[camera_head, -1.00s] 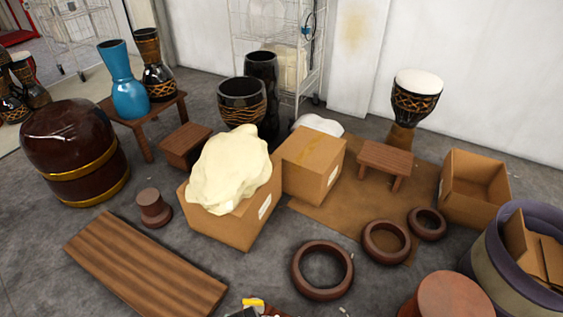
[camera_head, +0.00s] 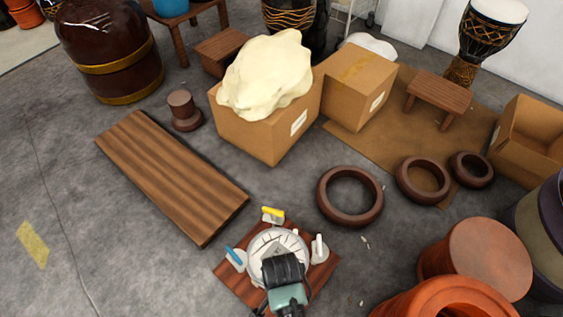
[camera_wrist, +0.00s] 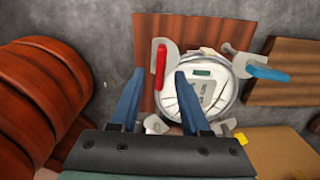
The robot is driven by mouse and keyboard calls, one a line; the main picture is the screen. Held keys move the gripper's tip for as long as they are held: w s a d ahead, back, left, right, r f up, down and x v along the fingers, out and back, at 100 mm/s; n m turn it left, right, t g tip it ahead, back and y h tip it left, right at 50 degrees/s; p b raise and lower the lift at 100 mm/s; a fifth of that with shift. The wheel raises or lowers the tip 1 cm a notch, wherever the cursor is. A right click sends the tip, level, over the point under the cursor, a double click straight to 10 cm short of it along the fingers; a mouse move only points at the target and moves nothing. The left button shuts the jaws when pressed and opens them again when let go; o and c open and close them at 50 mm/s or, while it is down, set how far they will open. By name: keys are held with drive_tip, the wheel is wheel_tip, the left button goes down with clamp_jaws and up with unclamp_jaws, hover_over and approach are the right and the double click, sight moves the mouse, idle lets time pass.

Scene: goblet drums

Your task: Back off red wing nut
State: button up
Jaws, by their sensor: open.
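A red wing nut (camera_wrist: 160,65), an upright bar shape in the wrist view, sits by a pale metal clamp on the left side of a white round drum-like piece (camera_wrist: 202,88) with a small display. The round piece (camera_head: 260,245) lies on a reddish wooden board (camera_head: 228,284) on the floor. A blue wing nut (camera_wrist: 267,73) is to its right and a yellow one (camera_wrist: 241,138) below it. My gripper (camera_wrist: 159,74) is open, its blue fingers on either side of the red wing nut in the picture; I cannot tell whether they touch it.
A striped plank (camera_head: 170,175) lies left of the board. A dark ring (camera_head: 350,196) and reddish-brown drum shells (camera_head: 475,260) stand to the right. A box (camera_head: 268,125) with a cream hide is behind. Grey floor is clear on the left.

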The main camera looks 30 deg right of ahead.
drive_tip(key=shift+f+b, duration=0.35)
drive_tip(key=shift+f, duration=0.65)
clamp_jaws()
